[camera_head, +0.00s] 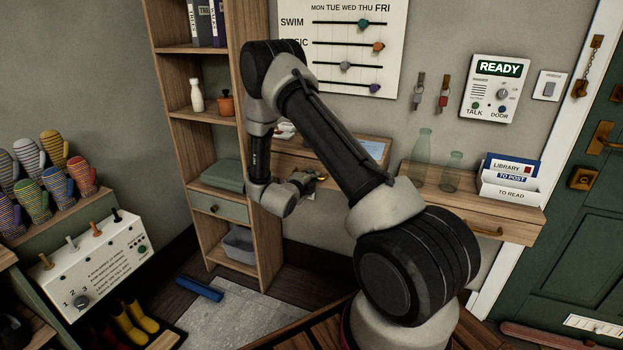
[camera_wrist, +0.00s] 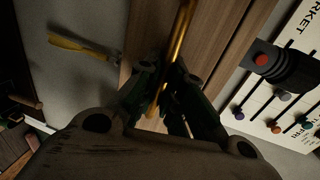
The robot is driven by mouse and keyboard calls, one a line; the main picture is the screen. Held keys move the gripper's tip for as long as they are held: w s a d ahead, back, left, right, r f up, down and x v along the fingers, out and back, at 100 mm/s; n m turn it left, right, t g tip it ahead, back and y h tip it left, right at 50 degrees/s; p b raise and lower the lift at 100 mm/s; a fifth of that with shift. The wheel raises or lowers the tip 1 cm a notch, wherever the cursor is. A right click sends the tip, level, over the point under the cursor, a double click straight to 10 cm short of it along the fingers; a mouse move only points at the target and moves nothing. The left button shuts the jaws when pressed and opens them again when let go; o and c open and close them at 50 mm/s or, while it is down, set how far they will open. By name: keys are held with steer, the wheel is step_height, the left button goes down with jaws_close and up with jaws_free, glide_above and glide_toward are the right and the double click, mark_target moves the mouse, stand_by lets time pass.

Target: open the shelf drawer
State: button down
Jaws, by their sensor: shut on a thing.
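My gripper (camera_wrist: 167,95) is shut on a brass bar handle (camera_wrist: 184,30) in the wrist view, with a finger on each side of it. The handle runs along a wooden front (camera_wrist: 220,35). In the head view my gripper (camera_head: 316,182) is at the front of the left wooden wall shelf (camera_head: 345,167), and a bit of brass shows at its tip. My arm hides much of this shelf, and I cannot tell how far its drawer is out. The right wall shelf (camera_head: 450,203) has a drawer with its own brass handle (camera_head: 487,232).
A tall bookcase (camera_head: 195,130) with a grey-green drawer (camera_head: 218,206) stands left of my gripper. Glass bottles (camera_head: 421,160) and a letter rack (camera_head: 512,180) stand on the right shelf. A yellow-handled thing (camera_wrist: 78,47) shows beside the wooden front.

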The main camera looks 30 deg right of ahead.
steer(key=shift+a, duration=0.1)
steer(key=f+v, duration=0.3)
steer(key=v, duration=1.3)
steer(key=shift+s+a+f, duration=0.25)
steer(key=shift+a, duration=0.05)
steer(key=c, duration=1.5)
jaws_free()
steer(key=v, duration=1.2)
